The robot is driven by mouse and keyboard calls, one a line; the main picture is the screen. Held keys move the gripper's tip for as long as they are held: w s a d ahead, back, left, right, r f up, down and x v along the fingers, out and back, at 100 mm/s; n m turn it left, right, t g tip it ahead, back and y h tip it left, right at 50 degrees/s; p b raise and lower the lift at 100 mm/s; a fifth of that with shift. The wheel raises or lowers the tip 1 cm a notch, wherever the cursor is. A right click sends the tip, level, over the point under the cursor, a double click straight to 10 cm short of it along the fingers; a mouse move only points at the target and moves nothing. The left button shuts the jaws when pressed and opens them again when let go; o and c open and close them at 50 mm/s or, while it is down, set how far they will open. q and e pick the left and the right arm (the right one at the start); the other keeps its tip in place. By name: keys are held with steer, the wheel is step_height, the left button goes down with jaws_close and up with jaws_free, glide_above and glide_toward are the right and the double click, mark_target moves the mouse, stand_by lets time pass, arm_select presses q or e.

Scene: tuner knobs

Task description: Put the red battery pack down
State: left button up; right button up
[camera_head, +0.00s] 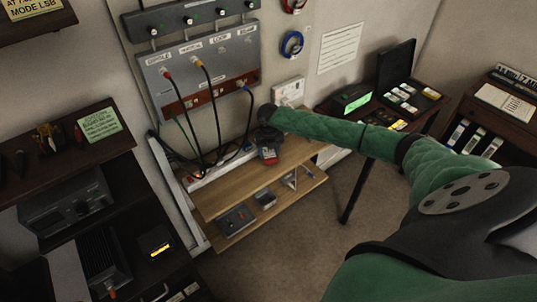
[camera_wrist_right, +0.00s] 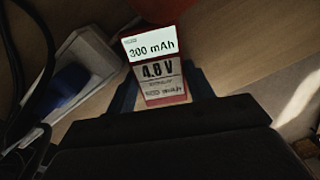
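The red battery pack (camera_wrist_right: 164,88) shows in the right wrist view, with labels reading "300 mAh" and "4.8 V". It sits between the two dark fingers of my right gripper (camera_wrist_right: 162,92), which appear closed on its sides. In the head view the pack (camera_head: 268,155) is a small red and dark shape just below my right gripper (camera_head: 267,141), over the wooden bench shelf (camera_head: 235,188). I cannot tell whether its underside touches the wood. My left gripper is not in view.
A panel (camera_head: 205,75) with plugged cables stands behind the shelf. Black cables hang to the left, close to a blue plug (camera_wrist_right: 72,84). Small devices (camera_head: 236,219) lie on a lower shelf. A side table with a green-lit clock (camera_head: 352,100) stands to the right.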

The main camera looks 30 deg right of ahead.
steer(key=shift+c, duration=0.9)
